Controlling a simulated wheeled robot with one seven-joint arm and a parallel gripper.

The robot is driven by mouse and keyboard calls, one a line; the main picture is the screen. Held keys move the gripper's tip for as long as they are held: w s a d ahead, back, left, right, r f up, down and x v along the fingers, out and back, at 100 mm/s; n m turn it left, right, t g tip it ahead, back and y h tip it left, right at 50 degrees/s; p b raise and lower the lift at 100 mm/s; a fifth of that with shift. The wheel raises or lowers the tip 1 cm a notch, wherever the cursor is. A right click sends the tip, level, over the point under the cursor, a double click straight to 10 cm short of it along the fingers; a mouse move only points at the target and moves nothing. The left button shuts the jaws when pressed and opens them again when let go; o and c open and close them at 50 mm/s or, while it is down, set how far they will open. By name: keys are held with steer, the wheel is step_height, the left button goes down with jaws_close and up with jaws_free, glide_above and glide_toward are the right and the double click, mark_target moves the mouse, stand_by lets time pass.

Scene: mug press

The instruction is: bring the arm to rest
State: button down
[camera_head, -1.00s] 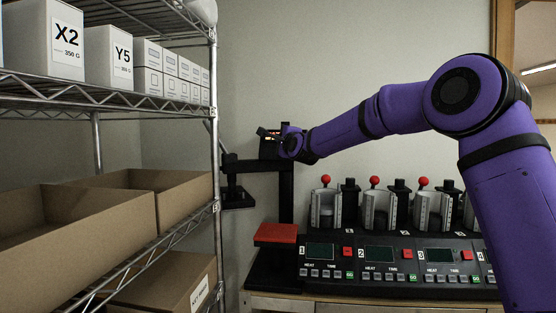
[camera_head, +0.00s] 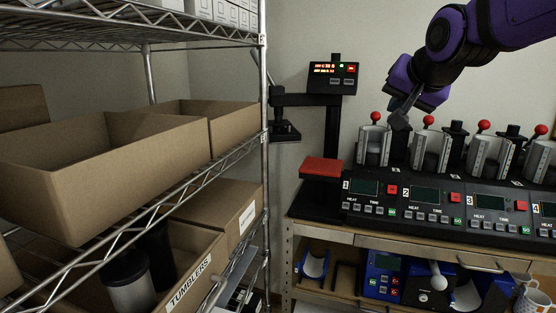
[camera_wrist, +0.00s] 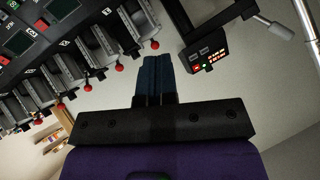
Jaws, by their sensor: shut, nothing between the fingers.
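My purple arm reaches in from the top right of the head view. My gripper (camera_head: 403,112) points down and left, beside the first mug press station (camera_head: 374,146) and in front of the wall. In the wrist view my gripper (camera_wrist: 152,62) shows its two dark fingers side by side, shut with nothing between them. The row of mug presses with red-knobbed levers appears at the upper left there. I cannot tell from the head view whether the fingertips touch the first station.
A heat press with a lit display (camera_head: 334,73) and red pad (camera_head: 322,167) stands left of the stations. A wire shelf (camera_head: 264,150) with cardboard boxes (camera_head: 110,170) fills the left. Below the bench are a blue device (camera_head: 383,276) and a mug (camera_head: 532,300). Open wall lies above the presses.

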steer(key=s+d+f+n+g, duration=0.1)
steer(key=s+d+f, duration=0.1)
steer(key=s, duration=0.6)
steer(key=s+d+f+n+g, duration=0.2)
steer(key=s+f, duration=0.3)
steer(key=s, duration=0.3)
steer(key=s+d+f+n+g+h, duration=0.1)
steer(key=s+d+f+g, duration=0.1)
steer(key=s, duration=0.7)
step_height(320, 180, down, 2)
steer(key=shift+d+n, duration=0.4)
steer(key=shift+d, duration=0.2)
stand_by(0.7)
steer(key=w+a+r+m+t+y, duration=0.1)
steer(key=w+a+r+m+t, duration=0.3)
steer(key=w, duration=1.5)
steer(key=w+a+r+m+t+y, duration=0.1)
steer(key=w+a+r+m+t, duration=0.4)
steer(key=w, duration=1.4)
steer(key=w+a+r+m+t+y, duration=0.1)
steer(key=w+a+r+m+t, duration=0.3)
steer(key=w, duration=1.4)
steer(key=shift+w+a+r+m+t+y, duration=0.4)
steer(key=shift+a+r+m, duration=0.3)
steer(key=shift+r+m, duration=1.8)
